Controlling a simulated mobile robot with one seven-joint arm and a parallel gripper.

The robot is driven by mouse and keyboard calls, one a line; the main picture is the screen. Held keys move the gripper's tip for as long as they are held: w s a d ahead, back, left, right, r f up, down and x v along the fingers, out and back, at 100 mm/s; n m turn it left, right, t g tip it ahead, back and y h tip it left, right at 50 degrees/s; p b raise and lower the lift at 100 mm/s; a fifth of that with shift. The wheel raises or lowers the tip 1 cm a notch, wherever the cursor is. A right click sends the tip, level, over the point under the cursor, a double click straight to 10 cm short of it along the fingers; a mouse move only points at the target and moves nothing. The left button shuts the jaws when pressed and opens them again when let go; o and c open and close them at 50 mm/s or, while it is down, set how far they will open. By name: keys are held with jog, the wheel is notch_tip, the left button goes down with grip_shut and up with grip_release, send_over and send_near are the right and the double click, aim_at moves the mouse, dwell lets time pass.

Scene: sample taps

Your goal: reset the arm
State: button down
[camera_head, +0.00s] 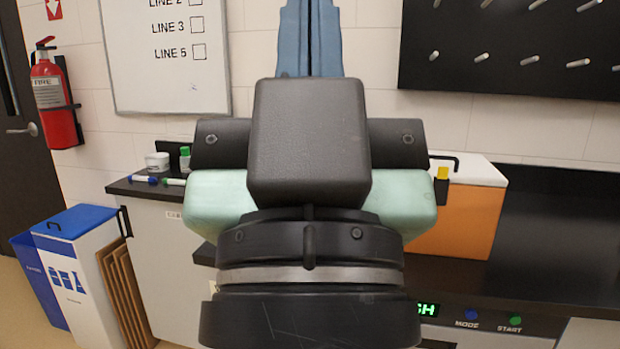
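My gripper (311,12) is in the upper middle of the head view, pointing away from me and up. Its two blue fingers lie side by side with only a thin dark strip between them, and no wall shows through. The fingertips run out of the top of the picture, so I cannot see their ends. I see nothing held between the fingers. My black wrist and pale green gripper body fill the middle of the view and hide part of the counter behind.
A dark counter (465,258) runs behind my arm, with an orange and white box (465,215) and pens at left. A START/MODE panel (490,320) is lower right. Pegboard (520,45), whiteboard (165,55), extinguisher (53,100) and blue-lidded bin (75,222) stand around.

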notch_tip(320, 180, up, 19)
jog(key=p, duration=1.6)
jog(key=shift+f, duration=0.2)
